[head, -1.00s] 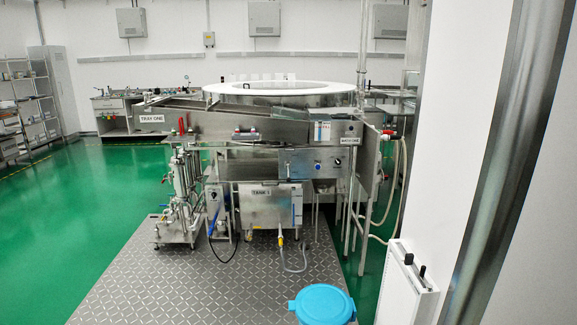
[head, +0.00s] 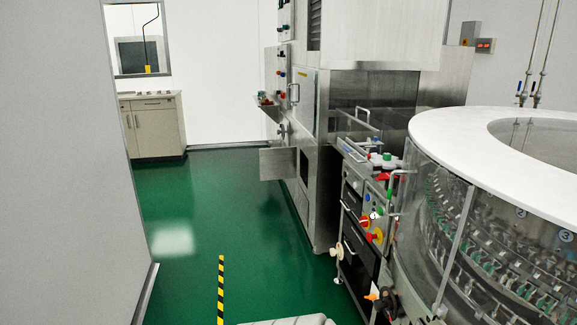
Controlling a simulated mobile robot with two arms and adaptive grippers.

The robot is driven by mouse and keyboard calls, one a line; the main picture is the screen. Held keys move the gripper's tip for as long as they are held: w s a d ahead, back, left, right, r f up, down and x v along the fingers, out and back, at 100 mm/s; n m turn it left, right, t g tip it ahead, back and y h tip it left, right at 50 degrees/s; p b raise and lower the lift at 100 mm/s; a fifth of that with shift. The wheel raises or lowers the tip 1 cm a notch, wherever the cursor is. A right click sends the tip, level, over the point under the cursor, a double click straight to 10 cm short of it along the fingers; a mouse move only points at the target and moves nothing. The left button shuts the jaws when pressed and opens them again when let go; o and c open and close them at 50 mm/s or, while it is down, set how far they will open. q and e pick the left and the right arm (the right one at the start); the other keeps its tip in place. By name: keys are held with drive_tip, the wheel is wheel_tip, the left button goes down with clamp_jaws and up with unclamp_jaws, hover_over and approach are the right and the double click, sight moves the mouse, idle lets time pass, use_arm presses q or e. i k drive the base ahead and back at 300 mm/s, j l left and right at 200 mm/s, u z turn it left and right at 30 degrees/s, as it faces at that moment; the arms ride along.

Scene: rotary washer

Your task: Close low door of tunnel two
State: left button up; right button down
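A tall stainless steel machine (head: 350,95), which looks like a tunnel, stands at the centre of the head view against the back wall. A small low metal door (head: 278,163) stands out from its left-facing side, swung open over the green floor. A dark opening (head: 304,168) shows beside the door. Above it is a closed upper panel (head: 306,95) with a handle. No readable label shows whether this is tunnel two. Neither of my grippers is in view.
A round washer (head: 450,210) with a white rim fills the right side. A control unit (head: 365,215) with coloured knobs stands beside it. A grey wall (head: 60,170) bounds the left. Green floor (head: 215,215) is clear between them, with a striped tape line (head: 221,290). A cabinet (head: 153,125) stands at the back.

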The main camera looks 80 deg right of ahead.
sight(275, 163)
drive_tip(key=z, duration=1.85)
drive_tip(key=i+l+z, duration=0.15)
drive_tip(key=i+z, duration=0.15)
drive_tip(key=i, duration=0.35)
drive_tip(key=i+z, duration=0.3)
drive_tip(key=i, duration=1.45)
drive_tip(key=i+l, duration=0.1)
drive_tip(key=i, duration=1.05)
drive_tip(key=i+u, duration=0.1)
drive_tip(key=i, duration=1)
drive_tip(key=i+u, duration=0.3)
drive_tip(key=i, duration=1.4)
drive_tip(key=i+z, duration=0.35)
drive_tip(key=i, duration=0.45)
drive_tip(key=i+j+z, duration=0.15)
drive_tip(key=i+z, duration=0.15)
drive_tip(key=i, duration=0.55)
drive_tip(key=z, duration=0.4)
drive_tip(key=i+z, duration=0.1)
drive_tip(key=z, duration=0.75)
drive_tip(key=i+j+z, duration=0.1)
drive_tip(key=z, duration=2.15)
